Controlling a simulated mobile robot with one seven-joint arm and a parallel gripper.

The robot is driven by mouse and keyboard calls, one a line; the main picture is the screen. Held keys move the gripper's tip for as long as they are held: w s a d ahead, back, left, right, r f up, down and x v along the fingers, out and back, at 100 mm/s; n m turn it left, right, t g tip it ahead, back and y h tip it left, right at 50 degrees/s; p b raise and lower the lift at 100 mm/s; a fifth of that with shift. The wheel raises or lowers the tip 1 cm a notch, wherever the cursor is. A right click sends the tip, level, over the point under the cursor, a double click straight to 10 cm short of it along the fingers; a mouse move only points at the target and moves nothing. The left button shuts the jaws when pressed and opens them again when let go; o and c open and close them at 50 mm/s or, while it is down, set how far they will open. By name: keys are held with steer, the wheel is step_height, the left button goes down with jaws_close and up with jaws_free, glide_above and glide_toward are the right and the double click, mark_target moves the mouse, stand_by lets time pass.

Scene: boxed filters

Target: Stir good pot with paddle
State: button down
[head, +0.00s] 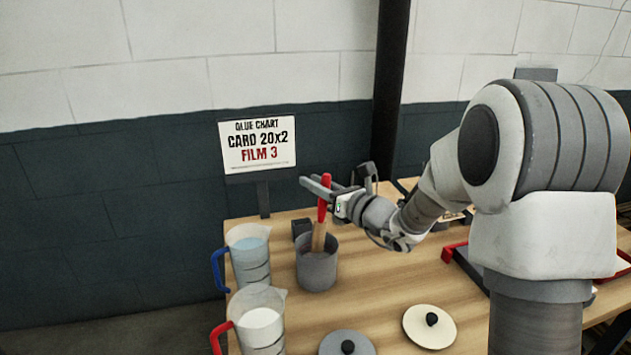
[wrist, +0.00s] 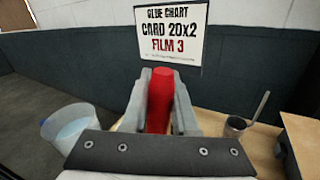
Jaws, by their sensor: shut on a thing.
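My gripper (head: 327,190) is shut on the red handle of a paddle (head: 319,236). The handle also shows between the fingers in the wrist view (wrist: 160,101). The paddle's wooden shaft runs down, nearly upright, into a grey pot (head: 317,270) on the table. Its lower end and the pot's contents are hidden. A sign (head: 257,140) behind reads "GLUE CHART, CARD 20x2, FILM 3"; it also shows in the wrist view (wrist: 171,36).
A blue-handled jug (head: 249,258) and a red-handled jug (head: 260,322) stand left of the pot. A grey lid (head: 346,343) and a cream lid (head: 429,327) lie in front. A small dark block (head: 301,228) stands behind the pot. The wooden table (head: 385,280) has clear room right of the pot.

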step_height(320, 180, down, 7)
steer(key=b, duration=0.5)
steer(key=shift+b, duration=0.35)
steer(key=shift+d, duration=0.1)
